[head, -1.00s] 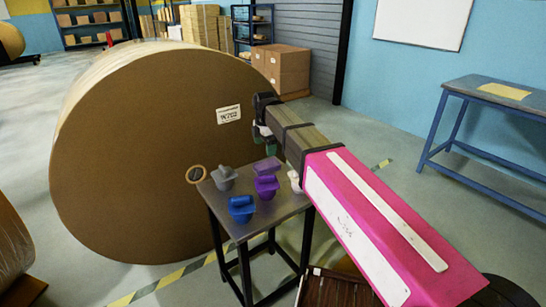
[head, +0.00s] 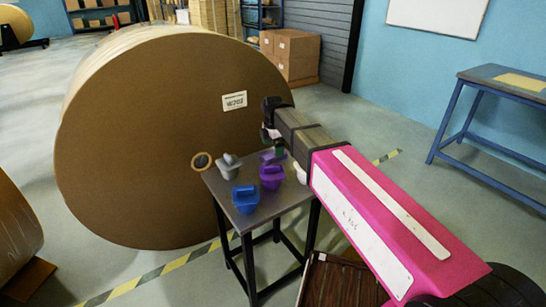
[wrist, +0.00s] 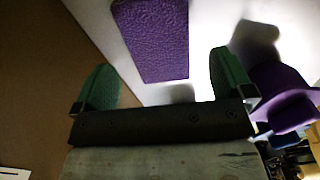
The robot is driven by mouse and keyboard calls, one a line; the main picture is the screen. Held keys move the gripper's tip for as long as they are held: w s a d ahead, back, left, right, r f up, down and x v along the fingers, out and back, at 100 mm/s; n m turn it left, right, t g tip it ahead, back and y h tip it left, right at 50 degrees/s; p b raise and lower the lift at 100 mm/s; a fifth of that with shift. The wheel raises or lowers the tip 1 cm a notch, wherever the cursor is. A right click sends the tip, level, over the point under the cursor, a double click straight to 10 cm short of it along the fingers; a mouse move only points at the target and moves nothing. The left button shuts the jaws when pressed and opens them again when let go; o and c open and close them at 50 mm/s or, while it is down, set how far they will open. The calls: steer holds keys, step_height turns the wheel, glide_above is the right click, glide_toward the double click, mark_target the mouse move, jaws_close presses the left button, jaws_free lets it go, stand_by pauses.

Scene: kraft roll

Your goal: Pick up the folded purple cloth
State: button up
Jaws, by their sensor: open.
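The folded purple cloth (head: 267,157) lies flat near the back edge of a small dark table (head: 219,186), partly hidden by my gripper in the head view. In the wrist view the cloth (wrist: 155,42) is a textured purple rectangle, beyond and between my fingertips. My gripper (wrist: 163,82) is open with green fingers apart and nothing between them. In the head view my gripper (head: 277,150) hangs just above the cloth, seemingly not touching it.
A purple lidded-looking object (head: 271,178) stands close in front of the cloth and shows at right in the wrist view (wrist: 285,95). A grey one (head: 229,168), a blue one (head: 246,200) and a white item (head: 300,173) share the table. A huge kraft roll (head: 150,150) stands behind.

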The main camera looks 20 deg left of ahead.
mark_target(273, 153)
steer(key=shift+f, duration=1.6)
steer(key=c, duration=1)
steer(key=shift+r, duration=0.1)
steer(key=shift+r, duration=0.4)
step_height(273, 153, up, 3)
steer(key=shift+r, duration=0.1)
steer(key=s+a+r, duration=0.1)
steer(key=a+r, duration=0.1)
steer(key=a, duration=0.1)
steer(key=s+a+r, duration=0.2)
steer(key=a, duration=0.2)
steer(key=s+a+r, duration=0.1)
steer(key=a+r, duration=0.2)
steer(key=shift+s+a, duration=0.2)
steer(key=shift+a, duration=0.2)
steer(key=shift+o, duration=0.3)
